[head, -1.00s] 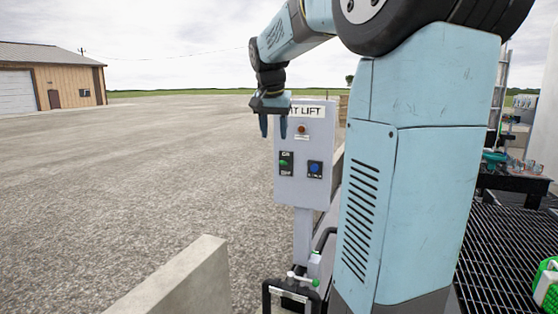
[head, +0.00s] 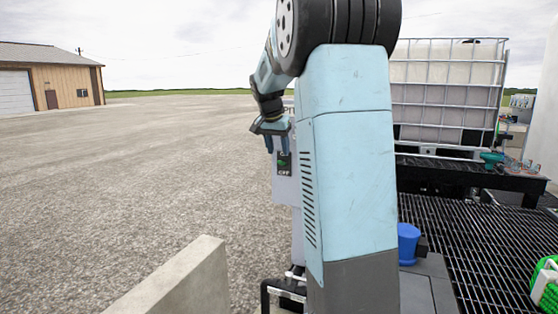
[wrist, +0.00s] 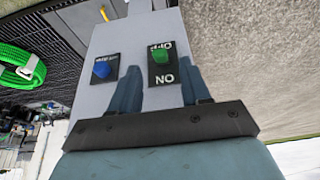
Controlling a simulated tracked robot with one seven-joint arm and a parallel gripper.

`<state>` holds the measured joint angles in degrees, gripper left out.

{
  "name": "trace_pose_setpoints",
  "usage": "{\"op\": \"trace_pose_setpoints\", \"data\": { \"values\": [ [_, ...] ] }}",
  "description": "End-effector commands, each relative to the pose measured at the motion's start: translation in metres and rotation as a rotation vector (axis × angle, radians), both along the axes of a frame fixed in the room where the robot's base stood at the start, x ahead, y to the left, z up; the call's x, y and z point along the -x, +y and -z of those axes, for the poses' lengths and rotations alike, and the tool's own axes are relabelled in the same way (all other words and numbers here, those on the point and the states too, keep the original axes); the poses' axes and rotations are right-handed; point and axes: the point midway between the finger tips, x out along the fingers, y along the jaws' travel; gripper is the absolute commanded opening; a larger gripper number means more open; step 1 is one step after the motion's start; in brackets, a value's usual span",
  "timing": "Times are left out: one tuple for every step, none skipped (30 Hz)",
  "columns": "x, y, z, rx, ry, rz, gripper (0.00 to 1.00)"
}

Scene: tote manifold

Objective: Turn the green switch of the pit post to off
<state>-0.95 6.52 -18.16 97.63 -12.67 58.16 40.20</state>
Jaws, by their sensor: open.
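The pit post's grey box (head: 285,192) stands mostly behind my arm in the head view; the wrist view shows its face (wrist: 120,45) upside down. The green switch (wrist: 160,55) sits on a black plate between the words ON and OFF; its exact setting is hard to tell. In the head view the switch (head: 281,162) shows just below my fingertips. My gripper (head: 277,150) is open in front of the plate. In the wrist view its fingers (wrist: 161,70) lie either side of the switch's line, with the tips just short of it; contact cannot be told.
A blue knob (wrist: 101,68) sits on the same box beside the switch plate. A concrete wall (head: 175,280) and a black-framed cart (head: 283,290) stand below. A caged white tank (head: 445,95) and a dark grating (head: 470,240) lie right. Open gravel is left.

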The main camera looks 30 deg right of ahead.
Motion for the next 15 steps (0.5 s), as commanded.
{"op": "trace_pose_setpoints", "data": {
  "values": [
    [-0.002, -0.003, 0.009, 0.0, 0.003, 0.001, 0.47],
    [-0.003, -0.004, 0.014, -0.001, 0.003, 0.001, 0.47],
    [-0.004, -0.006, 0.02, -0.001, 0.004, 0.001, 0.47],
    [-0.005, -0.007, 0.023, 0.0, 0.003, 0.001, 0.47],
    [-0.006, -0.009, 0.026, -0.001, 0.002, 0.001, 0.47],
    [-0.007, -0.01, 0.031, -0.001, 0.002, 0.001, 0.47],
    [-0.008, -0.011, 0.034, -0.001, 0.002, 0.001, 0.47],
    [-0.009, -0.012, 0.036, -0.001, 0.002, 0.001, 0.47],
    [-0.01, -0.013, 0.039, -0.001, 0.002, 0.001, 0.47],
    [-0.01, -0.014, 0.041, -0.001, 0.002, 0.001, 0.47],
    [-0.01, -0.014, 0.043, -0.001, 0.002, 0.001, 0.47],
    [-0.011, -0.015, 0.044, -0.001, 0.002, 0.001, 0.47],
    [-0.011, -0.015, 0.045, 0.0, 0.001, 0.001, 0.47],
    [-0.011, -0.016, 0.046, -0.001, 0.0, 0.001, 0.47],
    [-0.011, -0.016, 0.046, -0.001, 0.0, 0.001, 0.47]
  ]
}}
